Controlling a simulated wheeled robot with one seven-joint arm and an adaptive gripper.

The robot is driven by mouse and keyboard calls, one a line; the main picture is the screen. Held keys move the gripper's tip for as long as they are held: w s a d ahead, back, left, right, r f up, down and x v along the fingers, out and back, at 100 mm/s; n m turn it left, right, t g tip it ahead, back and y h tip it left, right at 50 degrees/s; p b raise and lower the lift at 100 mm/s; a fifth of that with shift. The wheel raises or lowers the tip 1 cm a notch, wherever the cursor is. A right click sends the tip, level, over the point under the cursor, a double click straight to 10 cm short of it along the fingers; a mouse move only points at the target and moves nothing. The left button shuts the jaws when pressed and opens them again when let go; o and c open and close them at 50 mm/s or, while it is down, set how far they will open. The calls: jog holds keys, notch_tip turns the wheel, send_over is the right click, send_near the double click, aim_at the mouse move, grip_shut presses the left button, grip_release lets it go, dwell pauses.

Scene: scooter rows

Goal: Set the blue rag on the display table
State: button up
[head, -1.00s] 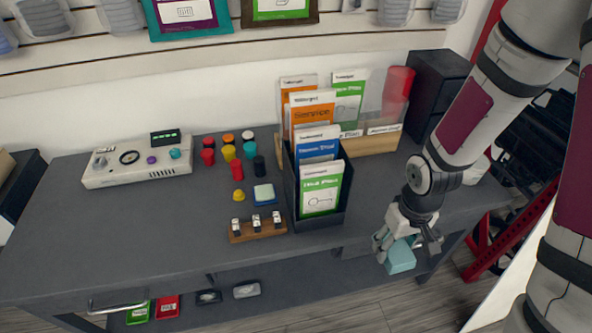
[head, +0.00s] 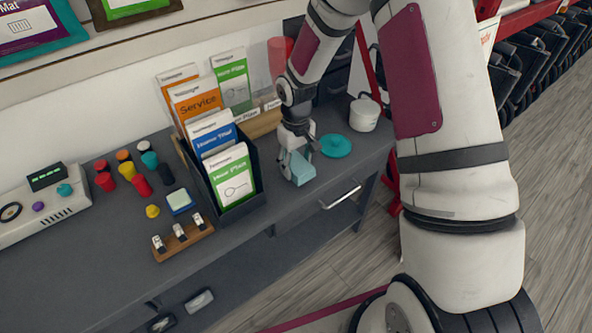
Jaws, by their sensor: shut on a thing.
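The blue rag (head: 301,172) is a light blue, folded block. My gripper (head: 297,158) is shut on it, pointing down, and partly hides its upper part. The rag is low over the right part of the dark grey display table (head: 262,235), near the front edge, just right of the brochure holder. I cannot tell whether its underside touches the tabletop.
A teal disc (head: 336,146) lies just right of the rag, with a white pot (head: 364,114) behind it. The black brochure holder (head: 243,207) stands close on the left. Coloured knobs (head: 128,169) and a control box (head: 45,203) are farther left.

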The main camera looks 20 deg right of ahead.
aim_at(296, 171)
jog(key=shift+w+f, duration=0.1)
jog(key=shift+f, duration=1.65)
jog(key=o, duration=1.1)
